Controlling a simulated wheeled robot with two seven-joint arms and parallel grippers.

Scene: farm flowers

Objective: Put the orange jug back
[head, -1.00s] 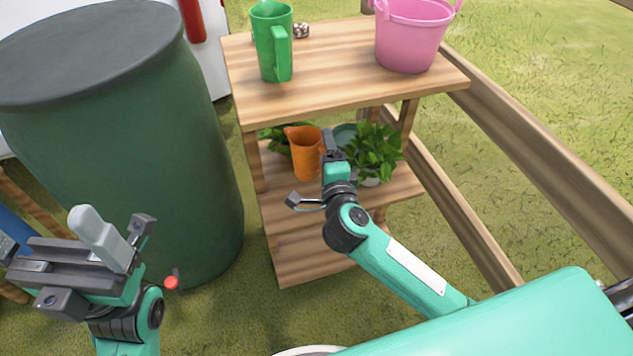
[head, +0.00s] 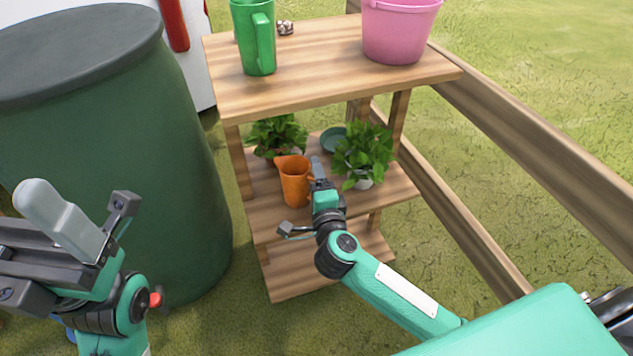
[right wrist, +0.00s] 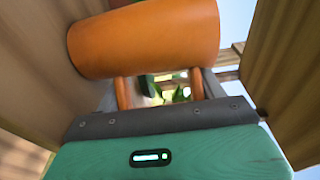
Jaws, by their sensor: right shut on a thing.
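The orange jug (head: 294,182) is at the middle shelf of the wooden stand, between two leafy plants, and looks upright in the head view. Whether its base touches the shelf is unclear. My right gripper (head: 318,172) comes in from the front right and is shut on the jug's handle side. In the right wrist view the orange jug (right wrist: 150,38) lies across the top, with orange handle parts running down to the gripper. My left gripper (head: 65,222) is at the left, away from the stand, with nothing visible in it; its jaw gap is unclear.
The wooden stand's top (head: 320,75) holds a green jug (head: 258,40) and a pink bucket (head: 400,30). Plants (head: 275,132) (head: 362,150) flank the orange jug, with a teal dish (head: 332,140) behind. A large green barrel (head: 120,150) stands left; a wooden fence (head: 540,150) is right.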

